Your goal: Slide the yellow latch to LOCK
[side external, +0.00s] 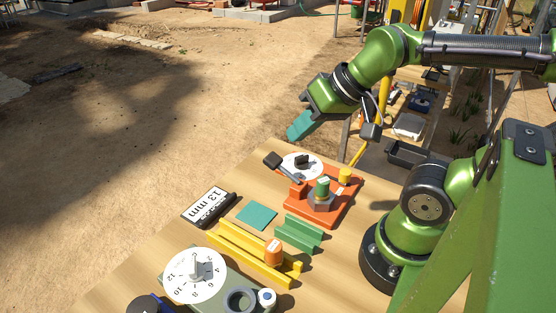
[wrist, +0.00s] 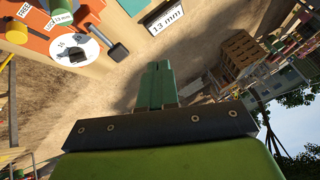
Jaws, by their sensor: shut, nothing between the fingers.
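A short yellow knob (side external: 345,175) stands at the far right corner of the orange plate (side external: 327,213); it looks like the yellow latch. In the wrist view the yellow knob (wrist: 17,32) is at the upper left, beside a white label reading FREE. No LOCK label is clearly readable. My gripper (side external: 298,129) has teal fingers pressed together and empty. It hangs in the air above and beyond the far edge of the table, apart from the plate. In the wrist view the shut fingers (wrist: 157,85) point over the ground past the table.
The plate also bears a white dial (side external: 301,165) with a black-handled lever and a green-topped post (side external: 322,188). Nearby are a 13 mm sign (side external: 208,206), a teal square (side external: 257,216), a green channel (side external: 299,234), a yellow rail (side external: 240,246) with an orange cylinder, and a numbered dial (side external: 195,277).

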